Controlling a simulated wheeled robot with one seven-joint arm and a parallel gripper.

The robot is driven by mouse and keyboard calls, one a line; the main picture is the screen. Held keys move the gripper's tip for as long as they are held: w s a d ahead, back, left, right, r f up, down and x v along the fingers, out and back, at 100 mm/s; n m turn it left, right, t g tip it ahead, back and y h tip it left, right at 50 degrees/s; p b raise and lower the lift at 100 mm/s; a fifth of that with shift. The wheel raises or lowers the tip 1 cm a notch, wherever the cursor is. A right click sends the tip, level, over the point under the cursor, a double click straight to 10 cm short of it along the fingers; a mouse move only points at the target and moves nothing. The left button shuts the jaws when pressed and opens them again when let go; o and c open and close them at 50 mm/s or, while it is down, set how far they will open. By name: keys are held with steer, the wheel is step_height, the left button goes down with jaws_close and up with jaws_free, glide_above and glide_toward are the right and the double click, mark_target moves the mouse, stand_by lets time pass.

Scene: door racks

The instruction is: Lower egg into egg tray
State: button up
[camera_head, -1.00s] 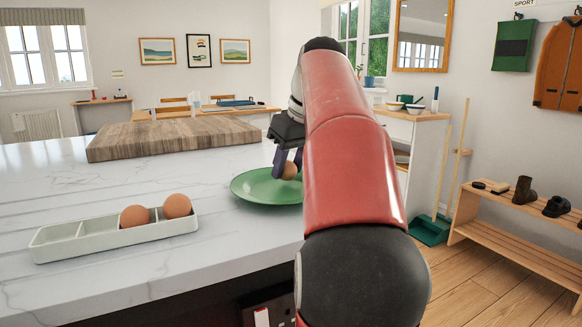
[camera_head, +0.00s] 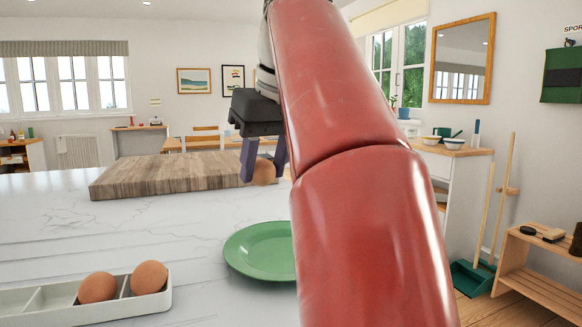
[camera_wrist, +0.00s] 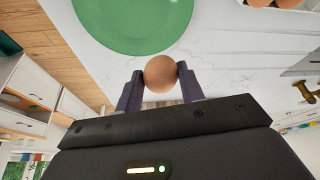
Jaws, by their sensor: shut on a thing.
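My gripper (camera_head: 264,160) is shut on a brown egg (camera_head: 264,172) and holds it in the air above the counter, in front of the wooden board. In the wrist view the held egg (camera_wrist: 160,73) sits between the two dark fingers (camera_wrist: 158,84). The pale egg tray (camera_head: 62,300) lies on the counter at the lower left, partly cut off by the picture edge. Two brown eggs, one (camera_head: 97,288) left of the other (camera_head: 150,277), sit in its right compartments. The visible compartments to their left are empty.
A green plate (camera_head: 258,250) lies empty on the counter right of the tray, partly hidden by my arm. A thick wooden board (camera_head: 165,174) lies farther back. The white marble counter (camera_head: 120,232) is clear between board and tray.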

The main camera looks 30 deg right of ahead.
steer(key=a+f, duration=0.2)
steer(key=a, duration=1.4)
steer(key=a+f, duration=0.2)
steer(key=a, duration=1.5)
steer(key=shift+w+f, duration=0.25)
steer(key=shift+w, duration=0.2)
steer(key=shift+w, duration=0.1)
steer(key=shift+w, duration=0.25)
steer(key=shift+f, duration=0.1)
steer(key=shift+f+b, duration=0.8)
steer(key=shift+f, duration=0.1)
steer(key=shift+f+b, duration=1.3)
steer(key=shift+f, duration=0.35)
